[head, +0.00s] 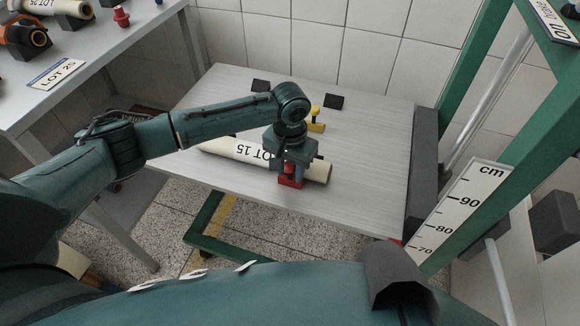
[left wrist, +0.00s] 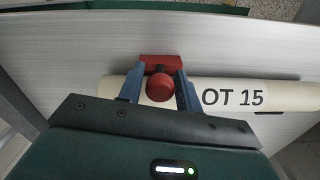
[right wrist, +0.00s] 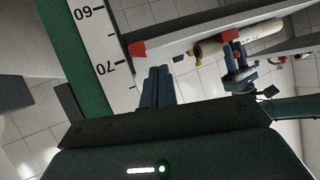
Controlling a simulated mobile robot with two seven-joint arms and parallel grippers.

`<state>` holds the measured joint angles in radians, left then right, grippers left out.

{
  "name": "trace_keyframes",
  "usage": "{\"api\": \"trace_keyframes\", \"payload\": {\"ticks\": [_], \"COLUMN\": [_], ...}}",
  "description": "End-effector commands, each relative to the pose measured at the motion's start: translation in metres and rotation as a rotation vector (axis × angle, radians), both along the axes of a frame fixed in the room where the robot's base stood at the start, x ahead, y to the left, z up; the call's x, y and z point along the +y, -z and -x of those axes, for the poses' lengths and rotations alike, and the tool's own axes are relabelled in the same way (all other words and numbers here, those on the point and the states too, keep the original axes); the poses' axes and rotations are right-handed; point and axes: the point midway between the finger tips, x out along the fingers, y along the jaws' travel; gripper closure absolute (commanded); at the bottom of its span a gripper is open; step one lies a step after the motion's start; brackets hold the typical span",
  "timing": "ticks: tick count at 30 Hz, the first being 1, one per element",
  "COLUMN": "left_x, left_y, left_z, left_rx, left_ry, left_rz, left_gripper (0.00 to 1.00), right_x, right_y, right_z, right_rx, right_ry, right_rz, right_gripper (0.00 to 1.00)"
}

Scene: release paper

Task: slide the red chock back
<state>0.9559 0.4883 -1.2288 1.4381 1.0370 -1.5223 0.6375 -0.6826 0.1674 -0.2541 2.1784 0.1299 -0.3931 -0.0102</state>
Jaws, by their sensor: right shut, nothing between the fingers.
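The red chock (head: 290,183) sits on the grey table top (head: 362,180), at the near side of the cream roll (head: 220,146) marked LOT 15. In the left wrist view the chock's red base (left wrist: 160,62) and round knob (left wrist: 160,88) show. My left gripper (head: 291,172) points down over the chock. The wrist hides part of the roll in the head view. My right gripper (right wrist: 160,72) is shut and empty, away from the chock.
A yellow chock (head: 316,126) stands behind the roll. Two dark pads (head: 334,102) lie at the table's back. A green frame (head: 470,80) with a cm scale (head: 462,212) stands at the right. The table's right part is clear. Another table (head: 100,50) is at the left.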

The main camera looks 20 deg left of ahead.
Motion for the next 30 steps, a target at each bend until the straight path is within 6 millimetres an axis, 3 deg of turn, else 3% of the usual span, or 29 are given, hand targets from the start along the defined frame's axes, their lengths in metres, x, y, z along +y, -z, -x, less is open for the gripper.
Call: {"api": "trace_keyframes", "payload": {"ticks": [12, 21, 30], "left_x": [0.000, 0.000, 0.002], "left_y": [0.000, -0.002, -0.007], "left_z": [0.000, 0.002, 0.034], "left_rx": [0.000, 0.001, 0.009], "left_ry": [0.000, 0.000, 0.000], "left_rz": [0.000, 0.000, -0.001], "left_gripper": [1.00, 1.00, 1.00], "right_x": [0.000, 0.000, -0.003], "right_y": [0.000, -0.002, -0.040], "right_z": [0.000, 0.001, 0.004], "right_rx": [0.001, 0.004, 0.008], "right_ry": [0.000, -0.001, -0.019], "right_rz": [0.000, 0.004, 0.080], "right_gripper": [1.00, 1.00, 1.00]}}
